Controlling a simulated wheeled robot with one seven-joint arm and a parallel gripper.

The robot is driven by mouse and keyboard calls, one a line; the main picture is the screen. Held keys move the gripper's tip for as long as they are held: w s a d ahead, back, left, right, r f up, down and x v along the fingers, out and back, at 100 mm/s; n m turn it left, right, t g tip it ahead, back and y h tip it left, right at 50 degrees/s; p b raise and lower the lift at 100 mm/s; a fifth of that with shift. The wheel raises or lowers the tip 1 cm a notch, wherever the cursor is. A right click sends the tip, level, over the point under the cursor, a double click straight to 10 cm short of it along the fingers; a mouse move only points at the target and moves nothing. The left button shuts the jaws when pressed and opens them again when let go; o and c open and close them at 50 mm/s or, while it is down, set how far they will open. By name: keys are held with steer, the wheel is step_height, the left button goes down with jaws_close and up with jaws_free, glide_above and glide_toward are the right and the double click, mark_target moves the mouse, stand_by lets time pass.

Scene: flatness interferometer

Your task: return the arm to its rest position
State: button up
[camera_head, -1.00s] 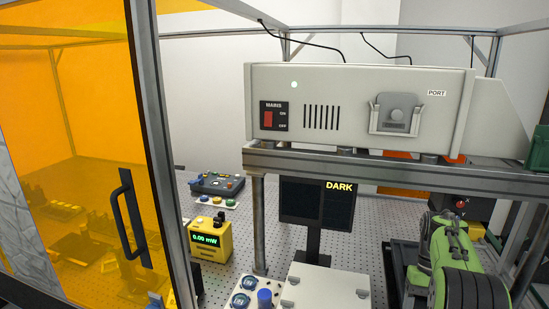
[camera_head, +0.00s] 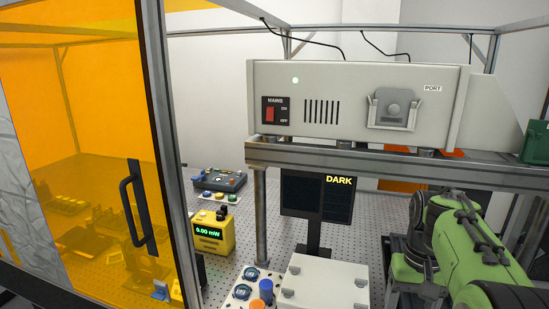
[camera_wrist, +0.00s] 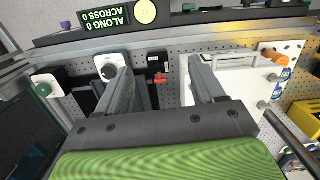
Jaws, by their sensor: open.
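My gripper (camera_wrist: 160,68) shows in the wrist view with its two grey fingers spread apart and nothing between them. Below the fingers it points toward the perforated table (camera_wrist: 180,90). In the head view my green arm (camera_head: 465,255) is folded at the lower right, beside the bench and in front of the frame's right end. My gripper's fingers cannot be made out in the head view.
A grey box with a red mains switch (camera_head: 275,112) sits on a metal shelf (camera_head: 350,155) near the arm. Below are a dark monitor (camera_head: 318,200), a yellow meter (camera_head: 212,237) and a white box (camera_head: 325,285). An orange panel door (camera_head: 100,140) stands at left.

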steer(key=s+a+n+t, duration=0.1)
steer(key=s+a+t, duration=0.2)
steer(key=s, duration=0.6)
steer(key=s+a+f+n+t+b, duration=0.1)
steer(key=s+a+t, duration=0.2)
steer(key=s+a, duration=0.4)
steer(key=s, duration=0.2)
steer(key=shift+s+a+f+n+t, duration=0.15)
steer(key=shift+s+a+n+t, duration=0.15)
steer(key=shift+a+t, duration=0.1)
